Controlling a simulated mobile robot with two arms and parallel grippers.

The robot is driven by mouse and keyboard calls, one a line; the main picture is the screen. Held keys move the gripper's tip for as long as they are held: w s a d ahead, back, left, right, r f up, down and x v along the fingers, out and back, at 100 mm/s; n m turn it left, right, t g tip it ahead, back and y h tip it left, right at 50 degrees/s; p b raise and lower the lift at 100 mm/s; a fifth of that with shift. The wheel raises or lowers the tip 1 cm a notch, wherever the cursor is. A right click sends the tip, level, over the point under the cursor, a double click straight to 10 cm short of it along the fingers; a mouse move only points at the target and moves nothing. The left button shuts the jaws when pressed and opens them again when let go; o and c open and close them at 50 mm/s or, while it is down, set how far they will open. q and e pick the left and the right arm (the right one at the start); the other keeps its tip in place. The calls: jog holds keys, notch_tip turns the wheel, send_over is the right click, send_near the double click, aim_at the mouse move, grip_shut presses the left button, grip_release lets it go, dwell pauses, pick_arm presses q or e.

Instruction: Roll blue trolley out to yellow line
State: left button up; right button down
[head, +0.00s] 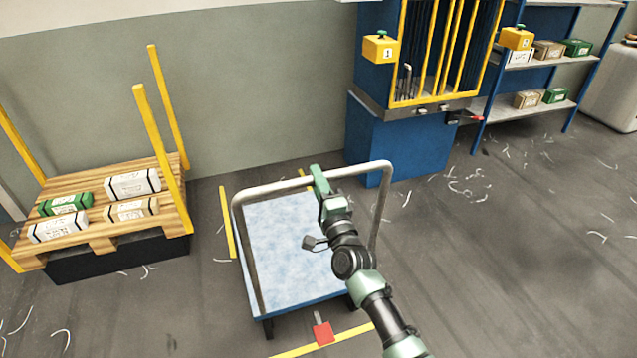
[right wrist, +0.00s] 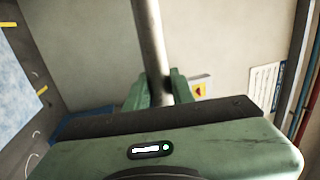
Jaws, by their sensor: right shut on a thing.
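The blue trolley (head: 285,250) stands on the floor in the middle of the head view, with a grey tubular push handle (head: 270,188) rising above its deck. A red pedal (head: 323,332) sticks out at its near edge. The yellow line (head: 350,336) runs across the floor at the trolley's near side, close to the pedal. My right gripper (head: 318,180) is at the top bar of the handle. In the right wrist view its fingers (right wrist: 160,92) are closed around the grey bar (right wrist: 150,50). My left gripper is not in view.
A wooden pallet (head: 105,235) with several wrapped packs and yellow posts stands at the left. A blue machine with a yellow cage (head: 440,60) stands behind the trolley. A shelf (head: 530,105) with boxes is at the back right. The floor on the right is open, with scattered pale scraps.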

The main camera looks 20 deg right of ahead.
jog(key=shift+w+f, duration=0.25)
jog(key=shift+w, duration=0.2)
jog(key=c, duration=1.3)
grip_release()
jog(key=shift+s+r, duration=0.1)
jog(key=shift+o, duration=0.5)
jog(key=shift+s+r, duration=0.2)
jog(key=shift+s, duration=0.1)
jog(key=shift+w+f, duration=0.1)
jog(key=shift+f, duration=0.05)
jog(key=s+f, duration=0.1)
jog(key=s, duration=0.6)
jog(key=shift+s+d+f+b, duration=0.15)
jog(key=shift+s+f+b, duration=0.05)
jog(key=shift+s+b, duration=0.15)
